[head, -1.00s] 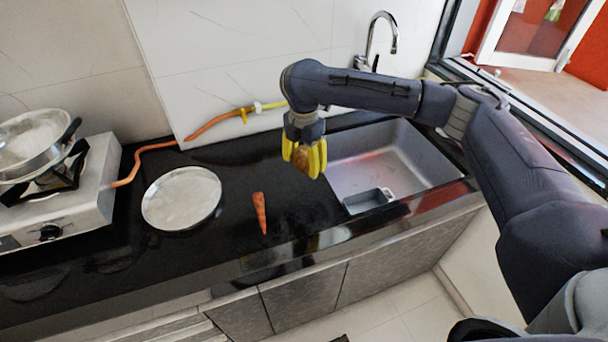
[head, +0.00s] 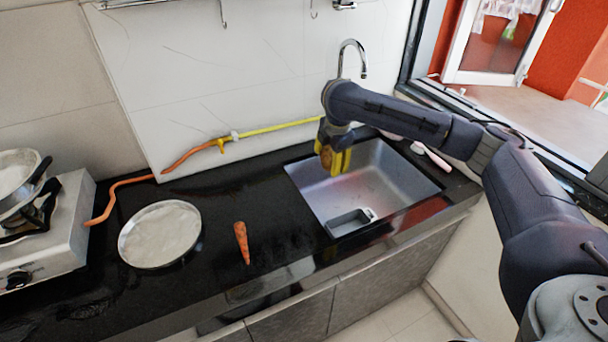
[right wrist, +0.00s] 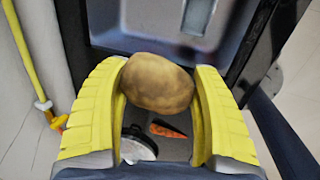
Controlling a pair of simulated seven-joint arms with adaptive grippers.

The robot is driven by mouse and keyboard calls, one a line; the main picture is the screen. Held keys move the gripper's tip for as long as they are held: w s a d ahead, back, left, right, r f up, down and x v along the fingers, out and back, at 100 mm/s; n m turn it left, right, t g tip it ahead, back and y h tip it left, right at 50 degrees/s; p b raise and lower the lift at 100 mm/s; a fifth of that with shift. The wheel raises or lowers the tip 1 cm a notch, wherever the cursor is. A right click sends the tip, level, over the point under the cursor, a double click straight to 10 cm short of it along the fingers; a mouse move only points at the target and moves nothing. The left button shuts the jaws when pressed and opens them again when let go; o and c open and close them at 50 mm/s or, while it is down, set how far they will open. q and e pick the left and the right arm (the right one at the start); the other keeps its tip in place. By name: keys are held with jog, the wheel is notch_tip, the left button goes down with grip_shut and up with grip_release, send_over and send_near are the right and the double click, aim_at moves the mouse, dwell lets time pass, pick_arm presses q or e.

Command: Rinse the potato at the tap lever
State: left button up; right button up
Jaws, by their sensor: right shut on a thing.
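My right gripper (head: 333,160) is shut on the brown potato (head: 326,157) and holds it over the left part of the sink (head: 372,184). In the right wrist view the potato (right wrist: 158,83) sits between the two yellow fingers. The tap (head: 352,56) has a curved metal spout and stands behind the sink, above and to the right of the gripper. Its lower part and lever are hidden behind my right arm. My left gripper is not in view.
A carrot (head: 241,242) lies on the black counter left of the sink. A round metal plate (head: 160,234) is farther left, near the stove (head: 50,235). A yellow and orange gas hose (head: 270,128) runs along the wall. A pale-handled brush (head: 436,160) lies right of the sink.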

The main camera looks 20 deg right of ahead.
jog(key=w+d+r+m+t+h, duration=0.1)
jog(key=w+d+r+m, duration=0.15)
jog(key=d, duration=0.35)
jog(key=w+d+r+m+t+h, duration=0.1)
jog(key=w+d+r+m, duration=0.15)
jog(key=d, duration=0.25)
jog(key=w+d+f+n, duration=0.1)
jog(key=w+d+f, duration=0.2)
jog(key=w+d, duration=0.5)
jog(key=shift+w+f+h, duration=0.3)
jog(key=shift+w, duration=1.55)
jog(key=s+a, duration=0.4)
jog(key=s, duration=0.2)
jog(key=shift+s+a, duration=0.2)
jog(key=shift+s, duration=0.15)
dwell(1.2)
jog(key=s+a+r, duration=0.2)
jog(key=s+r, duration=0.2)
jog(key=shift+a, duration=0.4)
